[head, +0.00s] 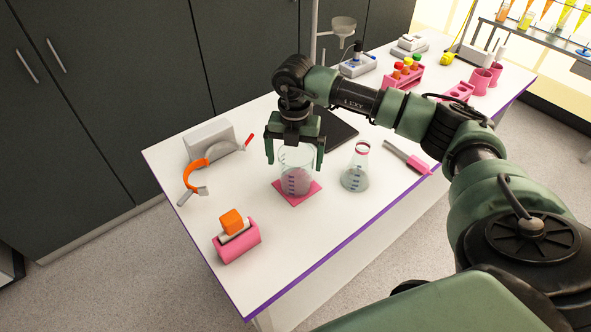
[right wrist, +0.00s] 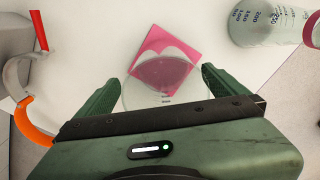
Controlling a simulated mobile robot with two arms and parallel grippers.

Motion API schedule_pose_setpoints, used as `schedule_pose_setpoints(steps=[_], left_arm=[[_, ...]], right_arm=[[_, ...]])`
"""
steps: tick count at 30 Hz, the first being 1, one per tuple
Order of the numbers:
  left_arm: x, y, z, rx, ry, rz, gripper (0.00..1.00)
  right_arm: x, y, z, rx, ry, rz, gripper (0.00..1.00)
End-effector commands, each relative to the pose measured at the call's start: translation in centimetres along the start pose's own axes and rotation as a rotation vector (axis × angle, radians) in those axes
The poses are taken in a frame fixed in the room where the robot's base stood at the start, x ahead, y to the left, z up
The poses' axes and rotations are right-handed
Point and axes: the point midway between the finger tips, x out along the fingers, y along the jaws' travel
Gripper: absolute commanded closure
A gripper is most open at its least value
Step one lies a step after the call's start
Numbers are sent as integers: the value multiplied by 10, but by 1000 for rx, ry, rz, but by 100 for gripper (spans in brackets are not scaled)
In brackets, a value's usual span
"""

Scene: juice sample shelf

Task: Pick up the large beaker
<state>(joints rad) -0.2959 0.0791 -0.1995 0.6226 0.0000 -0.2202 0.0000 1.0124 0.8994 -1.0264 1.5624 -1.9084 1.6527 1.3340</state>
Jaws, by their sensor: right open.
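The large beaker (head: 297,180) is clear glass with dark markings and stands upright on a pink square mat (head: 311,196) on the white table. My right gripper (head: 295,158) points down over the beaker, with its green fingers apart on either side of the rim. In the right wrist view the beaker (right wrist: 155,90) lies between the two open fingers (right wrist: 160,88), over the pink mat (right wrist: 185,38). I cannot tell whether the fingers touch the glass. My left gripper is in neither view.
A conical flask (head: 355,172) stands close to the right of the beaker. A pink-handled brush (head: 408,158) lies at the right.

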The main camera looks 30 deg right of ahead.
Motion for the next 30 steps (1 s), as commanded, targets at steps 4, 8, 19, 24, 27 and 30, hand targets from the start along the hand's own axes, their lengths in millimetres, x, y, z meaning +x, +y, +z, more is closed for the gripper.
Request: schedule_pose_setpoints(steps=[4, 8, 19, 24, 27, 30], left_arm=[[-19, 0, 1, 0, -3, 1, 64], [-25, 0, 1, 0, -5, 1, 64], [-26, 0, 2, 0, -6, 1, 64], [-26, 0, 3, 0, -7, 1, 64], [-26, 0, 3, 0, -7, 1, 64], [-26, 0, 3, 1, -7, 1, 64]], right_arm=[[16, -5, -3, 1, 4, -4, 0], [37, -6, -4, 1, 3, -1, 0], [49, -6, -3, 0, 0, 1, 6], [49, -5, -3, 0, 0, 2, 53], [48, -5, -3, 0, -1, 3, 77], [48, -5, -3, 0, -1, 3, 77]])
